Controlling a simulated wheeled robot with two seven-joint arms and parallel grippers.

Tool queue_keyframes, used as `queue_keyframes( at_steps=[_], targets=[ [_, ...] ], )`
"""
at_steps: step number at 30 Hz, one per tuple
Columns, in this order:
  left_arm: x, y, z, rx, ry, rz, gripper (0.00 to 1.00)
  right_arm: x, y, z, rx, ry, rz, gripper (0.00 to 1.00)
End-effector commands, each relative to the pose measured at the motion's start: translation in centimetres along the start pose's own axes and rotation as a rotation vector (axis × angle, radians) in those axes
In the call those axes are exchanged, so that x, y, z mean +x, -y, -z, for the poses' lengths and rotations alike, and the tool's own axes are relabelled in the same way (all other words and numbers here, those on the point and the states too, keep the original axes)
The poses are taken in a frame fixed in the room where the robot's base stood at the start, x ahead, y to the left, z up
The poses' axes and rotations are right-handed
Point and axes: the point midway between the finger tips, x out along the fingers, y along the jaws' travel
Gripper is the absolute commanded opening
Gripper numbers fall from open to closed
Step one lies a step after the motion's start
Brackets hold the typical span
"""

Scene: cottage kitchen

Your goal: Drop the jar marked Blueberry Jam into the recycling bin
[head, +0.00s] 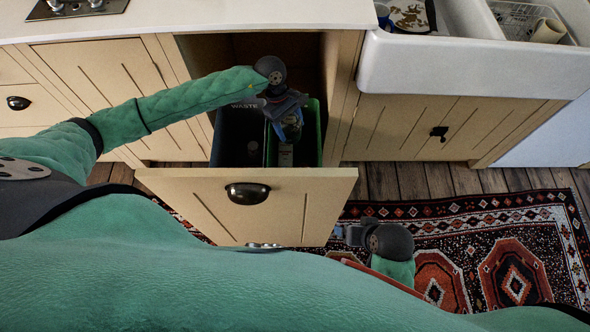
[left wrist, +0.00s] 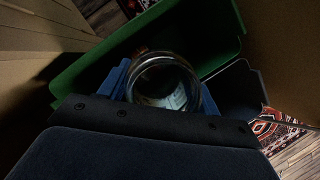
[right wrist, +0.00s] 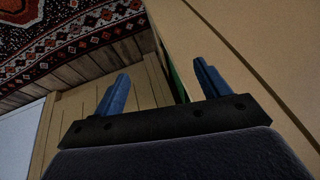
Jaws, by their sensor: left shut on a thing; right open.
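My left gripper (head: 290,125) is shut on a clear glass jar, at the green bin (head: 312,128) in the pulled-out drawer. The left wrist view shows the jar (left wrist: 165,80) between the blue fingers, its round rim facing the camera, with the green bin (left wrist: 85,72) around and below. Its label cannot be read. The dark bin (head: 240,130) marked WASTE stands left of the green one; any marking on the green bin is hidden. My right gripper (head: 348,235) is open and empty outside the drawer front; its fingers also show in the right wrist view (right wrist: 160,92).
The drawer front (head: 250,205) stands out from the cabinet over the floor. The worktop (head: 200,15) is above and a white sink (head: 450,65) is at the right. A pale item (head: 285,155) shows inside the green bin. A patterned rug (head: 480,250) covers the floor.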

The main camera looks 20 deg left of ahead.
Motion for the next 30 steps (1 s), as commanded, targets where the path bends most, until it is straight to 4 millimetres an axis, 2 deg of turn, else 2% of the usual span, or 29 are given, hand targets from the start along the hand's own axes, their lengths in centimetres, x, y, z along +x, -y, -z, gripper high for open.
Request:
queue_keyframes(
  at_steps=[12, 23, 24, 27, 30],
  targets=[
    [3.9, 0.0, 1.5, 0.002, 0.001, 0.001, 0.35, 1.5, 0.7, 0.0, -0.005, -0.027, 0.021, 0.75],
    [4.2, 0.0, 1.8, 0.003, -0.001, 0.0, 0.35, 1.6, 0.9, 0.1, -0.006, -0.035, 0.026, 0.75],
    [4.2, 0.0, 1.7, 0.003, -0.001, 0.0, 0.71, 1.6, 0.9, 0.1, -0.006, -0.035, 0.026, 0.75],
    [4.2, 0.0, 1.7, 0.003, 0.0, 0.0, 0.88, 1.6, 0.9, 0.1, -0.006, -0.034, 0.025, 0.75],
    [4.2, 0.0, 1.7, 0.003, 0.0, 0.0, 0.88, 1.6, 0.8, 0.0, -0.006, -0.033, 0.025, 0.75]
  ],
)
